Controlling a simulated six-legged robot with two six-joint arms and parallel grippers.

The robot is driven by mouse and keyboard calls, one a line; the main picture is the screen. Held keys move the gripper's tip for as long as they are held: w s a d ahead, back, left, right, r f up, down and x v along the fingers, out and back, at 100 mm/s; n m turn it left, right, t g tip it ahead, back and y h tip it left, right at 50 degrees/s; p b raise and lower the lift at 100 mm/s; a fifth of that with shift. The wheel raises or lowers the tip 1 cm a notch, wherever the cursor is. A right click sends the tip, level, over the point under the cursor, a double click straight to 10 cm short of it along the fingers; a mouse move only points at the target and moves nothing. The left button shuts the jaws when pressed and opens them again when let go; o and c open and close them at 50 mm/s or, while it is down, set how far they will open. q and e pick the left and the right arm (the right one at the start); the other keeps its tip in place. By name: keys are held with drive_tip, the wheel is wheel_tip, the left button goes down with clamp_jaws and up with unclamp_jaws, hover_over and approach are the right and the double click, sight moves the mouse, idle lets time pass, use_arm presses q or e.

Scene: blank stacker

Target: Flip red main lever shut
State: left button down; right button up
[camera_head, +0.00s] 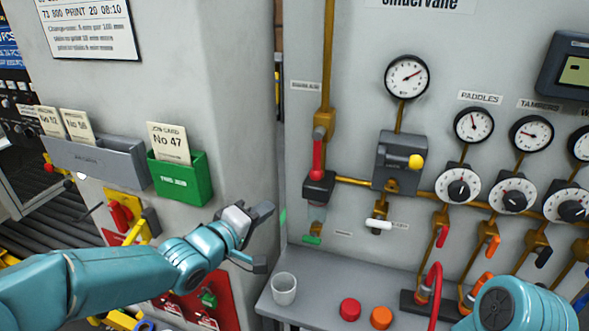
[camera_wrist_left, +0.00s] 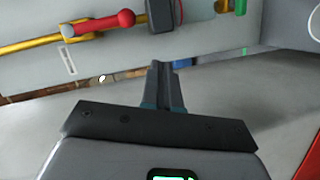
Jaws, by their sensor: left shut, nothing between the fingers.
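The red main lever (camera_head: 318,160) sits on the brass pipe at the left of the grey panel. Its handle hangs down from a brass fitting, in line with the pipe, its lower end close to a dark block. It also shows in the left wrist view (camera_wrist_left: 104,22), at the upper left, lying nearly sideways. My left gripper (camera_head: 260,238) is left of and below the lever, apart from it, in front of the gap beside the panel. Its fingers are together and empty in the left wrist view (camera_wrist_left: 163,85). My right gripper is out of view; only part of my right arm shows at lower right.
A grey cup (camera_head: 284,289), a red button (camera_head: 350,309) and an orange button (camera_head: 381,317) are on the ledge below. A grey box with a yellow knob (camera_head: 416,161) is right of the lever. A green card holder (camera_head: 182,180) is on the pillar at left.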

sight(317, 155)
use_arm(q)
wheel_tip(317, 155, up, 5)
drive_tip(key=d, duration=0.2)
drive_tip(key=p+x, duration=0.3)
drive_tip(key=x, duration=0.6)
drive_tip(key=shift+d+r+m+t+h, duration=0.15)
drive_tip(key=shift+d+m+t+h, duration=0.15)
drive_tip(key=shift+m, duration=0.1)
drive_tip(key=shift+a, duration=0.1)
